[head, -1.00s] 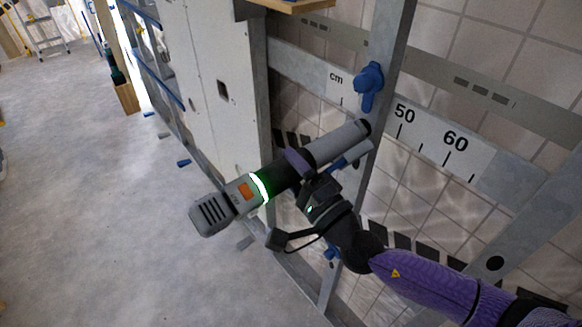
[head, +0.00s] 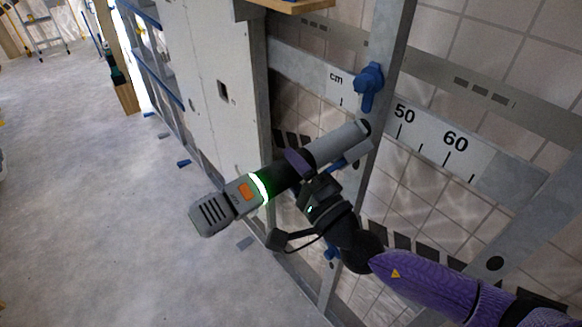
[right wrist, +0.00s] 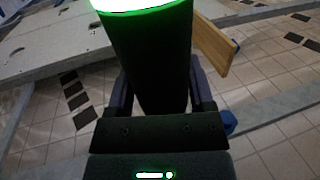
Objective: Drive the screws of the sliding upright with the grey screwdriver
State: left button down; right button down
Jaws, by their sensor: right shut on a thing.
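The grey screwdriver (head: 225,205) has a black grip, an orange button and a lit green-white ring. My right gripper (head: 297,165) is shut on its black middle, and the black grip also fills the middle of the right wrist view (right wrist: 148,60). I cannot tell whether the tip touches a screw. A blue clamp handle (head: 368,85) sits on the upright above the tip. Another blue part shows just behind the tool. My left gripper is not in view.
A horizontal rail with a cm scale (head: 430,128) crosses behind the upright, its 50 and 60 marks to the right. A white panel (head: 215,75) stands left of the upright. Open concrete floor (head: 90,220) lies at left, with small blue pieces and a ladder (head: 42,35) far back.

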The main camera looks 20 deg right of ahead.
aim_at(279, 193)
jog(key=shift+d+r, duration=0.1)
jog(key=shift+r, duration=0.05)
jog(key=shift+s+a+p, duration=0.2)
jog(key=shift+a+p, duration=0.15)
jog(key=shift+a, duration=0.15)
jog(key=shift+s+a+p, duration=0.15)
jog(key=shift+a+p, duration=0.15)
jog(key=shift+a, duration=0.15)
jog(key=shift+s+a+p, duration=0.2)
jog(key=shift+a, duration=0.35)
jog(key=shift+s+a+p, duration=0.15)
jog(key=shift+a+p, duration=0.05)
jog(key=shift+a, duration=0.4)
